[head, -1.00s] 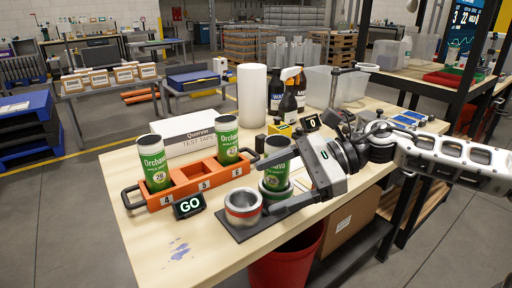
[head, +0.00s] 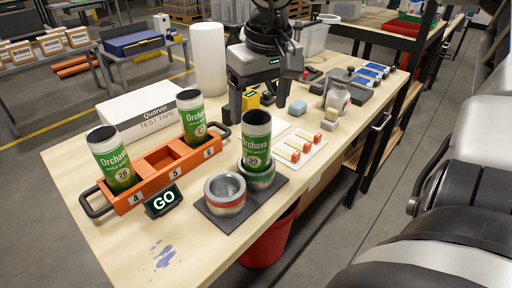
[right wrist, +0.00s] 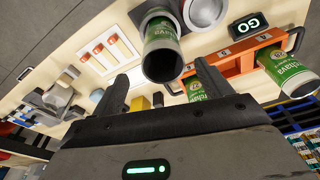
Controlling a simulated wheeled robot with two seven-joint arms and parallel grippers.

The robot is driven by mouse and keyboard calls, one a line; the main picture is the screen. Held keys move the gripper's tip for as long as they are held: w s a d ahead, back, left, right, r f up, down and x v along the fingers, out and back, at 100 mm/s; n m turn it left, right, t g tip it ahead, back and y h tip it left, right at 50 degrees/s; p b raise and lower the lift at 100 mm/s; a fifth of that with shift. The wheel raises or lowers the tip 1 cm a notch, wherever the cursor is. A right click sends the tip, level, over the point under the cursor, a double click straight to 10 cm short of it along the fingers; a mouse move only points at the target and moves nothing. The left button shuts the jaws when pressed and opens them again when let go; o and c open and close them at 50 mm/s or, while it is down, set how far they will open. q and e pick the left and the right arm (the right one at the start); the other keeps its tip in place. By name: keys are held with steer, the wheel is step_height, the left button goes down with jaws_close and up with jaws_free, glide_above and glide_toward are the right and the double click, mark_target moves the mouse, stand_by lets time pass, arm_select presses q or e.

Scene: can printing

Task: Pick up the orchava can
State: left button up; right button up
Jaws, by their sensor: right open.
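Three green-and-white Orchava cans show in the head view. One can (head: 257,145) stands upright in a ring holder (head: 258,181) on a dark plate. Another can (head: 110,160) is in slot 4 of the orange rack (head: 158,163), and a third (head: 192,118) is in slot 6. My right gripper (head: 257,108) is open and empty, fingers down, behind the can in the ring holder. In the right wrist view, that can (right wrist: 162,40) shows between the two spread fingers, with its dark open top toward me; the fingers do not appear to touch it. My left gripper is not in view.
A metal cup with a red band (head: 225,192) stands beside the ring holder. A GO display (head: 163,201) is in front of the rack. A white Quorvin box (head: 152,115) and a white roll (head: 209,60) stand behind. A white board with small blocks (head: 297,148) lies right of the can.

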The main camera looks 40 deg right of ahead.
mark_target(255, 132)
steer(key=shift+w+a+f+p, duration=0.1)
steer(key=shift+w+f+p, duration=0.1)
steer(key=shift+f, duration=1.55)
steer(key=shift+w+a+f+p, duration=0.1)
steer(key=shift+w+f+p, duration=0.1)
steer(key=shift+f, duration=1.5)
steer(key=c, duration=1.1)
